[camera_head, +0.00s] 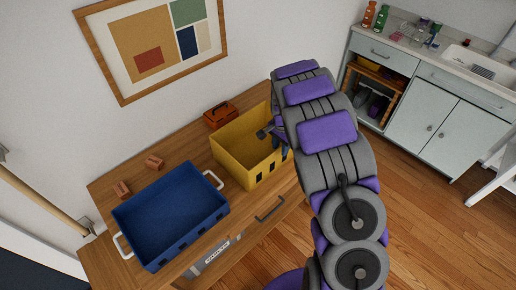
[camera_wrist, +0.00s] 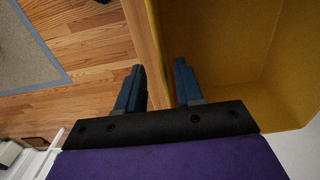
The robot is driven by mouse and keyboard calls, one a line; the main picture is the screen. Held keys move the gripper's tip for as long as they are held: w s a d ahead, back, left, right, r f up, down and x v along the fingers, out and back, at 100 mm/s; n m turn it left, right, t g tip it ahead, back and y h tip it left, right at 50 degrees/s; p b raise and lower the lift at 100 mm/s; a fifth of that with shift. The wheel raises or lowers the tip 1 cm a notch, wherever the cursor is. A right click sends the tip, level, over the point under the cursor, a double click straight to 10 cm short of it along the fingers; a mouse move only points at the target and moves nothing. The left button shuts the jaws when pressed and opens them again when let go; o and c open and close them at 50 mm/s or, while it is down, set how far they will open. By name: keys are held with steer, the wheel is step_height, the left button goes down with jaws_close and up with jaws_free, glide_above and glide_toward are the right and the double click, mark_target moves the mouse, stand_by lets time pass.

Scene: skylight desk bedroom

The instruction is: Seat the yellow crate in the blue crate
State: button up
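The yellow crate (camera_head: 243,165) stands upright on the wooden desk, right of the blue crate (camera_head: 170,217). It looks empty. The blue crate is open-topped and empty, with white handles at its two ends. My gripper (camera_head: 270,133) is at the right side of the yellow crate, by its rim, partly hidden by my arm. In the wrist view my gripper (camera_wrist: 160,85) has its two fingers apart. The right finger overlaps the inside of the yellow crate (camera_wrist: 228,70); the left finger shows against the floor beyond. I cannot tell whether either finger touches the crate wall.
Two small reddish-brown blocks (camera_head: 154,162) lie behind the blue crate on the desk (camera_head: 102,262). An orange toolbox (camera_head: 220,115) stands behind the yellow crate. A framed picture (camera_head: 155,45) hangs on the wall above. A counter with a sink (camera_head: 465,62) is at the right, across open floor.

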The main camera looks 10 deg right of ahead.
step_height(320, 180, down, 5)
steer(key=shift+w+a+r+b, duration=0.1)
steer(key=shift+w+a+b, duration=0.05)
steer(key=shift+b, duration=0.45)
steer(key=shift+c, duration=0.5)
jaws_close()
stand_by(0.5)
